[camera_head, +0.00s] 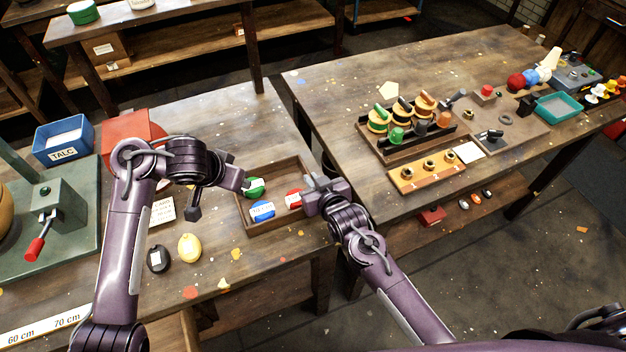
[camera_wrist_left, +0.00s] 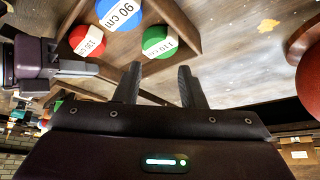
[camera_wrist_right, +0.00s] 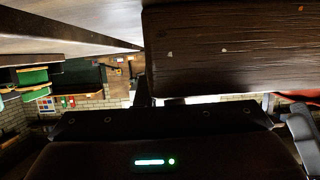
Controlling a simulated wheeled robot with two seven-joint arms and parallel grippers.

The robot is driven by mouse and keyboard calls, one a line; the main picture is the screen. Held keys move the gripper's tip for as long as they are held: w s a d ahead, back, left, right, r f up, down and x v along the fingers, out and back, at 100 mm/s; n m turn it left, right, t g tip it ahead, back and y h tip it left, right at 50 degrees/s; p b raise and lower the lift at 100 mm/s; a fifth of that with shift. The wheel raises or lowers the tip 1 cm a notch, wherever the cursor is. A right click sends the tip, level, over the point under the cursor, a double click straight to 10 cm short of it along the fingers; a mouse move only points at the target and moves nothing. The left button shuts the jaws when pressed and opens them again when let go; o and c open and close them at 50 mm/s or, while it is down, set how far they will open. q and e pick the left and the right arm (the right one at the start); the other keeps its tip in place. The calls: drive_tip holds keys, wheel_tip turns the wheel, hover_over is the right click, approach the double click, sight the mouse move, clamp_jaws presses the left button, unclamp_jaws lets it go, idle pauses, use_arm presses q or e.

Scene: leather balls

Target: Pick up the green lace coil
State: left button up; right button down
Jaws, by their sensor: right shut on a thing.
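The green lace coil (camera_head: 254,186) lies with a pale label in a shallow wooden tray (camera_head: 280,224), beside a blue coil (camera_head: 262,210) and a red coil (camera_head: 294,199). My left gripper (camera_head: 245,185) is open and empty at the tray's left side, close to the green coil. In the left wrist view the green coil (camera_wrist_left: 158,40) shows just beyond the open fingers (camera_wrist_left: 160,70). My right gripper (camera_head: 313,184) is at the tray's right side, shut on its wooden wall. The right wrist view shows this wall (camera_wrist_right: 230,50) close up; the fingertips are mostly hidden.
A black coil (camera_head: 158,258) and a yellow coil (camera_head: 189,248) lie in front of the tray. A red box (camera_head: 130,130) and a blue TALC bin (camera_head: 63,140) stand behind left. A green press (camera_head: 50,205) is at far left. A gap separates the right-hand table.

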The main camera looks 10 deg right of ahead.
use_arm(q)
drive_tip(key=o, duration=0.4)
drive_tip(key=shift+w, duration=0.1)
drive_tip(key=shift+o, duration=0.3)
drive_tip(key=shift+w+d+r+n, duration=0.2)
drive_tip(key=shift+w+d+n, duration=0.05)
drive_tip(key=shift+n, duration=0.05)
wheel_tip(320, 180, up, 3)
drive_tip(key=n+t+y, duration=0.2)
drive_tip(key=n+y, duration=0.2)
drive_tip(key=n, duration=0.3)
hover_over(253, 185)
drive_tip(key=s+d, duration=0.2)
drive_tip(key=f+n, duration=0.1)
drive_tip(key=f, duration=0.1)
drive_tip(key=s+f+n+g+y, duration=0.1)
drive_tip(key=f, duration=0.1)
drive_tip(key=f+n, duration=0.1)
drive_tip(key=f, duration=0.1)
drive_tip(key=shift+s+f+n+g+y, duration=0.2)
drive_tip(key=shift+s+n+g+y, duration=0.1)
drive_tip(key=shift+s+n, duration=0.1)
drive_tip(key=shift+a+x, duration=0.2)
drive_tip(key=shift+x, duration=2.95)
